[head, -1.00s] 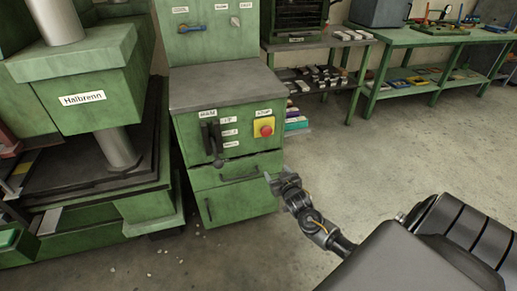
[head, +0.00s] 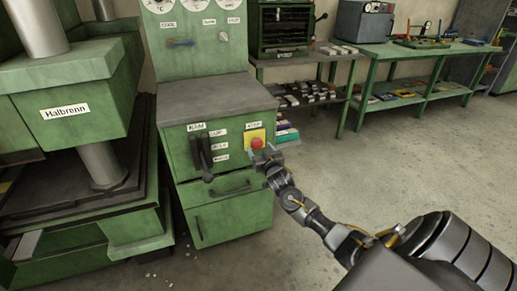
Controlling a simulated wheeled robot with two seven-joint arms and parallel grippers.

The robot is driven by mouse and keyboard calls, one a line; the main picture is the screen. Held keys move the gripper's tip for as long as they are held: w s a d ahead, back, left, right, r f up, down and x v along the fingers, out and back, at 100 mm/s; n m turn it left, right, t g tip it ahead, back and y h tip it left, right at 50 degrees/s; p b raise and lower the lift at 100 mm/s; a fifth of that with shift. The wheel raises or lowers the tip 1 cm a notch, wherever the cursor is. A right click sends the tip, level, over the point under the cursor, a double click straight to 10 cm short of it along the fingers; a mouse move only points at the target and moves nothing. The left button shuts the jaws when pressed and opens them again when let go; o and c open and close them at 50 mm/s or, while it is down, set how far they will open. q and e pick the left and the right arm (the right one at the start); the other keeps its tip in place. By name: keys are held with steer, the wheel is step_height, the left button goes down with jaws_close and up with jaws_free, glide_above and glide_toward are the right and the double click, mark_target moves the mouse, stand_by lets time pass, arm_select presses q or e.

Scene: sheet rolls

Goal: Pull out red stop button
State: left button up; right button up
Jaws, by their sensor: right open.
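The red stop button (head: 257,143) sits on a yellow plate (head: 256,133) on the front of the green control cabinet (head: 226,217), under a small white label. My right gripper (head: 265,156) is open, just below and slightly right of the button. Its fingertips overlap the lower edge of the yellow plate in the picture. Whether they touch the button I cannot tell. My left gripper is not in view.
Black levers (head: 202,155) stand left of the button. A green press (head: 75,105) marked Halbrenn is at the left. Green workbenches (head: 350,50) with tools run along the back wall. The floor at right is clear.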

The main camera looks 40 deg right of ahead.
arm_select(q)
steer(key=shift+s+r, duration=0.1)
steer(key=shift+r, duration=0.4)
arm_select(e)
steer(key=shift+x, duration=1.15)
